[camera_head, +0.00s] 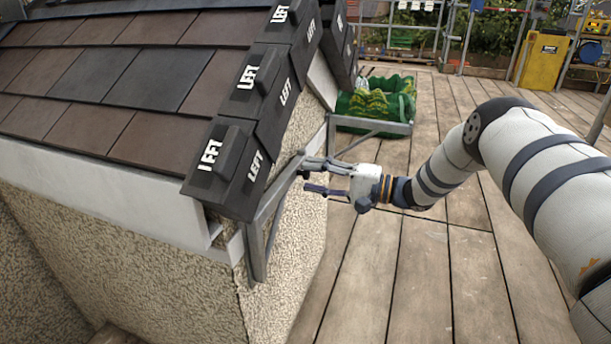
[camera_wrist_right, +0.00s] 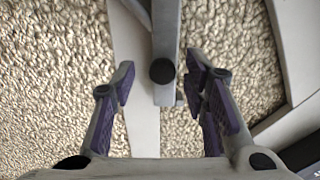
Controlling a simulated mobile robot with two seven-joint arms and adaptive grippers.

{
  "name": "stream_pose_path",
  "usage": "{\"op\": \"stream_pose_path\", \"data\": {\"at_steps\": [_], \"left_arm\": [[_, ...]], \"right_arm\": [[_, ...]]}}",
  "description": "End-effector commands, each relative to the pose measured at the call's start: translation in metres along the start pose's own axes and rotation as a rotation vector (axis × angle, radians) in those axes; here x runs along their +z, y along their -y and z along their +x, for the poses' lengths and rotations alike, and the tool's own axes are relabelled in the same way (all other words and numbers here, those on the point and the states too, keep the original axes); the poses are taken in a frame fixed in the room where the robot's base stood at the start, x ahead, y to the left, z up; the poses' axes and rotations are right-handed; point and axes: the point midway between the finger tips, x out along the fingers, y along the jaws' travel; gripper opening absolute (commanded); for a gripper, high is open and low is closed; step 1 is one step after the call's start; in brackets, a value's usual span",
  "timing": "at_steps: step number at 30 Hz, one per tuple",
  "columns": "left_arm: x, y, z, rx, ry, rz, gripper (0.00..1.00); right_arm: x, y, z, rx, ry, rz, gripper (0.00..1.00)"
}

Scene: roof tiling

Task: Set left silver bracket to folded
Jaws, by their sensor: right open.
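The left silver bracket (camera_head: 263,217) is on the textured wall under the roof's near corner. Its upper bar runs along the wall face toward the second bracket, close against the wall rather than straight out; any gap is hard to judge. My right gripper (camera_head: 312,175) is open beside the far end of that bar. In the right wrist view, the grey bar (camera_wrist_right: 165,40) with a dark round end comes down from the top, between and ahead of the open purple-padded fingers (camera_wrist_right: 163,95). No contact shows. My left gripper is not in view.
A second silver bracket (camera_head: 375,127) sticks out from the wall's far end. Behind it is a green bag (camera_head: 386,100). Roof tiles marked LEFT (camera_head: 259,80) overhang the wall. A yellow container (camera_head: 543,60) stands far back.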

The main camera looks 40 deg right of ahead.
Motion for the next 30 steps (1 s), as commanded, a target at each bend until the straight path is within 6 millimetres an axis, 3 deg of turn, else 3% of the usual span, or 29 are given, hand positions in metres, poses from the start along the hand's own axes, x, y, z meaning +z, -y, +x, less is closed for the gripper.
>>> {"op": "stream_pose_path", "data": {"at_steps": [6,12,26,28,30], "left_arm": [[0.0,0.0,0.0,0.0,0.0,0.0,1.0],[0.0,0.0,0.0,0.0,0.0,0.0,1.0],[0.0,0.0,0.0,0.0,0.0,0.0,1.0],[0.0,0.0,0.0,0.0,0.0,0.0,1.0],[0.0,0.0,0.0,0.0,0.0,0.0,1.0]], "right_arm": [[0.0,0.0,-0.059,0.001,-0.001,0.001,0.41],[0.001,-0.001,-0.09,0.002,0.001,0.001,0.41],[0.001,-0.001,-0.094,0.003,0.002,0.001,0.41],[0.004,-0.008,-0.09,0.013,-0.008,-0.005,0.41],[0.016,-0.035,-0.076,0.06,-0.044,-0.028,0.41]]}}
